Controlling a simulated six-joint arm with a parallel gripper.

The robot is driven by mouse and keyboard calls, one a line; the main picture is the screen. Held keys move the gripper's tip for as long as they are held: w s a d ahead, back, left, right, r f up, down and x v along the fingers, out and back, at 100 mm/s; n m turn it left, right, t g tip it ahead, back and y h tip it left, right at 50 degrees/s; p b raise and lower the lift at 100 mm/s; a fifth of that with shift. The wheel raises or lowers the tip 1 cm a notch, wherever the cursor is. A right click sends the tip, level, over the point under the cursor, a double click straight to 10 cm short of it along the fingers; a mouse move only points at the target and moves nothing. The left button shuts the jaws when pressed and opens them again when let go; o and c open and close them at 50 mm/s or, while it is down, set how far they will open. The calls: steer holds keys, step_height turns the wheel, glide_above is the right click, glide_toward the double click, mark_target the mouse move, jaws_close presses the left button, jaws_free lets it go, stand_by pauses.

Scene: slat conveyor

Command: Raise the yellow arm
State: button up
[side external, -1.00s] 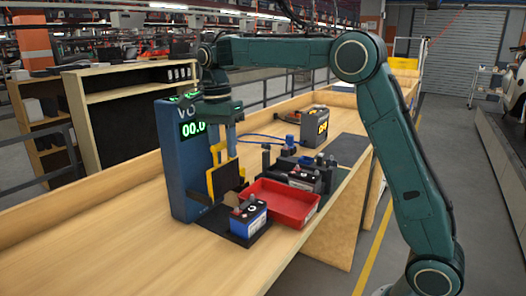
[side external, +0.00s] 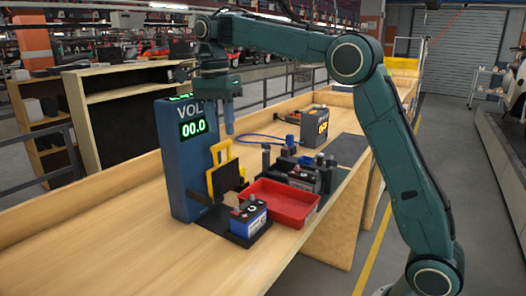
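The yellow arm (side external: 229,153) stands beside the blue voltmeter box (side external: 180,170), with a dark plate (side external: 227,180) among its yellow parts. The box's green display reads 00.0. A blue-and-black battery (side external: 248,220) sits in front of the yellow arm on a dark base. My gripper (side external: 229,132) points down just above the top of the yellow arm, and a small gap seems to show between them. Its fingers overlap from this side, so their opening is hidden. No object shows in it.
A red tray (side external: 280,203) lies right of the battery. Behind it are a dark battery fixture (side external: 306,176), a blue cable (side external: 262,138) and another dark battery (side external: 314,124). The front left of the wooden bench (side external: 120,240) is clear.

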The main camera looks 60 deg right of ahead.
step_height(320, 180, up, 7)
steer(key=shift+w+f, duration=0.2)
steer(key=shift+w, duration=0.1)
stand_by(0.4)
steer(key=shift+s, duration=0.1)
stand_by(0.4)
steer(key=s+a+n+t, duration=0.2)
steer(key=s+n+t, duration=0.2)
steer(key=s+n, duration=0.85)
steer(key=s+f+n+t, duration=0.2)
steer(key=s+f+n, duration=0.3)
steer(key=s+f, duration=0.9)
steer(key=s, duration=0.4)
steer(key=shift+f+t, duration=0.3)
steer(key=shift+f, duration=0.1)
steer(key=shift+o, duration=0.4)
steer(key=shift+n, duration=0.25)
